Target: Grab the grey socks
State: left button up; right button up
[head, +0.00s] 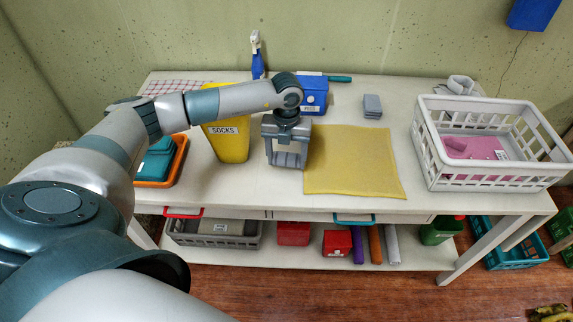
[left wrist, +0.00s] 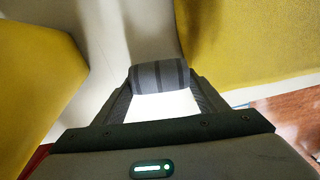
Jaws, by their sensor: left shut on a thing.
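My left gripper (head: 287,158) is over the front middle of the table, between the yellow bin and the yellow cloth. It is shut on the grey socks (head: 288,161), a small grey bundle. In the left wrist view, the grey socks (left wrist: 160,76) show as a roll with darker stripes, held between the fingertips (left wrist: 160,82). The fingers and wrist hide part of the bundle in the head view. I cannot tell whether it touches the tabletop. The yellow bin (head: 230,145), labelled SOCKS, stands just left of the gripper. My right gripper is not in view.
A yellow cloth (head: 352,170) lies flat right of the gripper. A white basket (head: 490,181) with pink cloth stands at the right. A blue box (head: 314,97), a grey folded stack (head: 372,105) and a spray bottle (head: 257,65) are behind. An orange tray (head: 181,160) is at the left.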

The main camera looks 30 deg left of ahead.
pick_arm(q)
jog(key=s+d+r+b, duration=0.2)
jog(key=d+r+b, duration=0.2)
jog(key=d+r, duration=0.4)
jog(key=d, duration=0.3)
jog(key=shift+d+r, duration=0.15)
jog(key=shift+d, duration=0.1)
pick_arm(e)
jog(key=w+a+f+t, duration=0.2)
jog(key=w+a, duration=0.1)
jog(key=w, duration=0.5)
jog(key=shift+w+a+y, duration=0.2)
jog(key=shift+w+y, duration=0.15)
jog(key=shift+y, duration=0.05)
